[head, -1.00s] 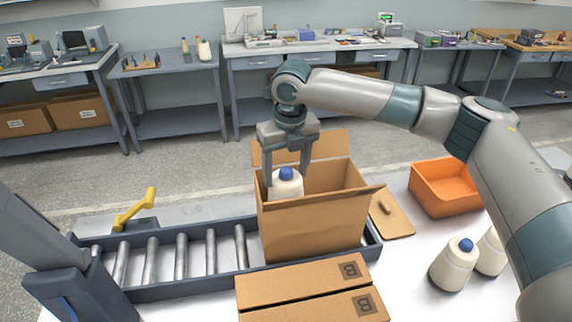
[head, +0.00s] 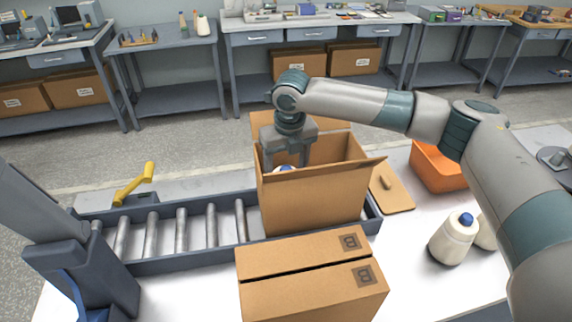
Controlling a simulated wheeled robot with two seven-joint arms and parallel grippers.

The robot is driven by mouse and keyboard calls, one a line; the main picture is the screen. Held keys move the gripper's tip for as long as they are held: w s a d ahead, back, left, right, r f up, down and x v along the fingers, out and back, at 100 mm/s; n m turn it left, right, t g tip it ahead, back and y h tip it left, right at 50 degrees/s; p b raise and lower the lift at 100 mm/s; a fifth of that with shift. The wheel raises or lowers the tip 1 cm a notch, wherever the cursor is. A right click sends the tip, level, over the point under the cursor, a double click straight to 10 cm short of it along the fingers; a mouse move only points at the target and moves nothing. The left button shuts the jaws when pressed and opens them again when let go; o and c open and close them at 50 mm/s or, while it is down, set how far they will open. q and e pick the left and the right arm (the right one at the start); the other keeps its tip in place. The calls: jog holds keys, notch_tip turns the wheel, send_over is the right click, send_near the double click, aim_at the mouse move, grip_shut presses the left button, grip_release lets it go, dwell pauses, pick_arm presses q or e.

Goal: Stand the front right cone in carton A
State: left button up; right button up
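No letter shows on this carton. Another white cone (head: 452,240) with a blue tip stands on the white table at the right, and one more (head: 486,234) is partly hidden behind my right arm. My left gripper (head: 90,305) is at the lower left, its fingers not clearly seen.
A closed carton marked B (head: 300,290) stands in front of the conveyor (head: 160,262). An orange bin (head: 434,168) and a brown lid-like board (head: 392,188) lie to the right. A yellow-handled device (head: 135,184) is behind the rollers.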

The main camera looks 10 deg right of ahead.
dwell(0.3)
jog(key=o, duration=1.8)
jog(key=shift+f, duration=0.1)
jog(key=shift+r+b, duration=0.3)
jog(key=shift+r, duration=0.3)
jog(key=shift+s+d+r+b, duration=0.1)
jog(key=shift+s+r+b, duration=0.45)
jog(key=shift+r, duration=2.15)
jog(key=shift+s+d+r+b, duration=0.15)
jog(key=shift+r+b, duration=0.8)
jog(key=shift+r, duration=1.75)
jog(key=shift+s+a+r+b, duration=0.1)
jog(key=shift+s+r+b, duration=0.45)
jog(key=shift+r, duration=2.15)
jog(key=shift+w, duration=0.15)
